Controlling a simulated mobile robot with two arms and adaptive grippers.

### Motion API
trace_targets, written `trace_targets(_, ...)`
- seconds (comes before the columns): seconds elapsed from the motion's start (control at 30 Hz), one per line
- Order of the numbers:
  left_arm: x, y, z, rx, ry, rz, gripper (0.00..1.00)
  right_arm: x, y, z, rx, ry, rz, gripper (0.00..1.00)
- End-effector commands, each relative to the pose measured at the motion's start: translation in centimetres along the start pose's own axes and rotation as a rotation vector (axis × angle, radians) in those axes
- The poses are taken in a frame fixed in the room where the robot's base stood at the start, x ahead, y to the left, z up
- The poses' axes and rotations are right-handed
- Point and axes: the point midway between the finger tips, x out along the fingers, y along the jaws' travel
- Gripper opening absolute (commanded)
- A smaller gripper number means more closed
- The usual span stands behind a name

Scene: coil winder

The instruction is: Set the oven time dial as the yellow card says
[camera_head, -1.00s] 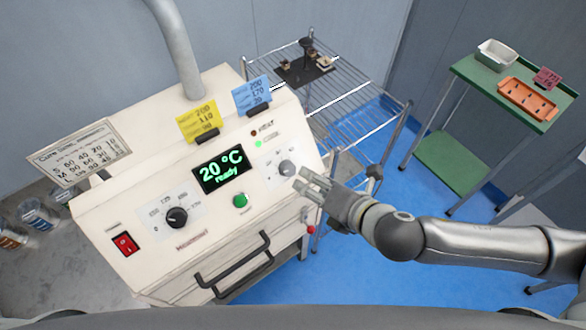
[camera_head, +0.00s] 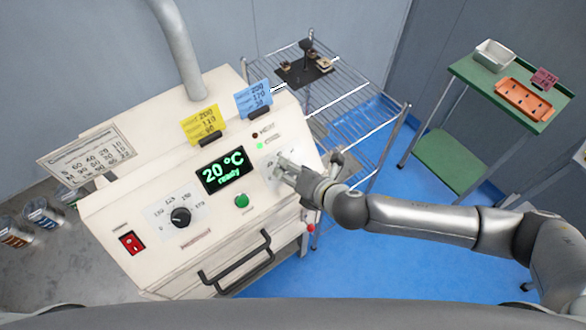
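The oven's cream front panel (camera_head: 262,215) has a black dial (camera_head: 180,217) at left with numbers around it. A smaller grey dial at right, seen a second ago, is now hidden behind my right gripper (camera_head: 284,170). The gripper's fingers are at that dial's place; whether they are closed on it I cannot tell. The yellow card (camera_head: 203,122) stands on top and seems to read 200, 110, 90; its words are too small to read. The display (camera_head: 223,171) shows 20 °C, ready. My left gripper is not in view.
A blue card (camera_head: 254,99) stands beside the yellow one. A white chart (camera_head: 87,157) is at left. A green button (camera_head: 242,200), red switch (camera_head: 131,242) and door handle (camera_head: 236,265) are on the front. A wire rack (camera_head: 360,110) and green table (camera_head: 470,72) stand at right.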

Motion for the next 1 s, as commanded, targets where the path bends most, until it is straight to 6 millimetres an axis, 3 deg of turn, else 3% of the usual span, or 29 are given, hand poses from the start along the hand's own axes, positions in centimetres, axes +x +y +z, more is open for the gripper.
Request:
trace_targets(0.33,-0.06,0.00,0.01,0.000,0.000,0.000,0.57,0.33,0.01,-0.01,0.000,0.000,0.001,0.54)
trace_targets(0.7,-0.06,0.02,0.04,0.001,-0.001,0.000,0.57,0.31,0.01,0.00,0.000,0.000,0.000,0.08)
trace_targets(1.0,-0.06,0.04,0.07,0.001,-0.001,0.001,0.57,0.30,-0.02,-0.04,0.041,-0.002,-0.003,0.08)
